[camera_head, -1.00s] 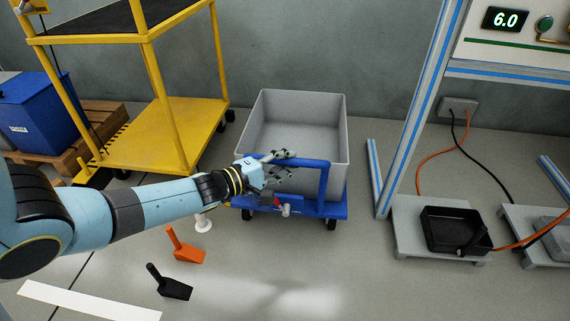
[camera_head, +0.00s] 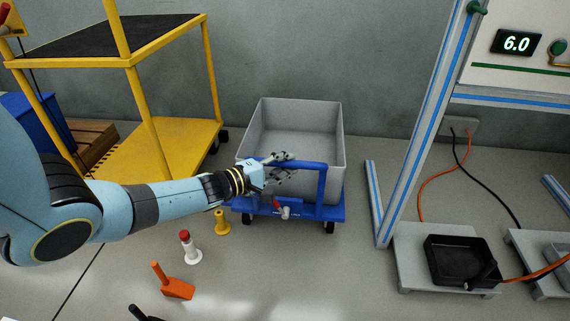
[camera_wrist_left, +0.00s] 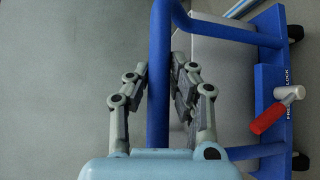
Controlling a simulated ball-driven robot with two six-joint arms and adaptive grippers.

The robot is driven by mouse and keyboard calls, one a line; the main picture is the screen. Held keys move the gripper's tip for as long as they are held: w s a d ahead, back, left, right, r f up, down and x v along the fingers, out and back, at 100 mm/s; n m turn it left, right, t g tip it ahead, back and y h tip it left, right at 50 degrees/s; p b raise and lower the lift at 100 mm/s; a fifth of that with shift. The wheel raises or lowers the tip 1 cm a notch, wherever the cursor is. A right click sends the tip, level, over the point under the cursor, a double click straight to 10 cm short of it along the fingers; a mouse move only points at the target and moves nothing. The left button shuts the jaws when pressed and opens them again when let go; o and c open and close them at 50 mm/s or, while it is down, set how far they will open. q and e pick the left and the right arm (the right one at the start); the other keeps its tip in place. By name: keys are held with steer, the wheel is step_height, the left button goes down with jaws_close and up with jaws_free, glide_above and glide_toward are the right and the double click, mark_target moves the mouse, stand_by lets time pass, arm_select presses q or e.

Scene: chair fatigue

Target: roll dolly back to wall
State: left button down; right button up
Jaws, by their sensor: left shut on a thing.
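The blue dolly (camera_head: 310,213) stands on the floor near the grey wall (camera_head: 300,60), with a grey bin (camera_head: 337,180) on its deck. The bin hides the floor line behind it, so I cannot tell the gap to the wall. My left gripper (camera_head: 284,166) is at the left part of the dolly's blue handle. In the left wrist view its fingers (camera_wrist_left: 160,85) are closed around the blue handle bar (camera_wrist_left: 159,35). A small lever with a red grip (camera_wrist_left: 268,118) sits beside FREE and LOCK lettering on the deck. My right gripper is out of view.
A yellow cart (camera_head: 180,140) stands left of the dolly. A blue-striped frame (camera_head: 425,130) stands to its right, with a grey platform and black tray (camera_head: 450,262).

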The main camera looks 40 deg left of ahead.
arm_select(q)
steer(key=c, duration=1.3)
jaws_free()
steer(key=shift+w+a+r, duration=0.15)
steer(key=shift+w+a, duration=0.1)
steer(key=shift+w, duration=0.05)
steer(key=shift+o, duration=0.7)
steer(key=shift+s+d, duration=0.1)
steer(key=shift+s, duration=0.45)
steer(key=v, duration=1.1)
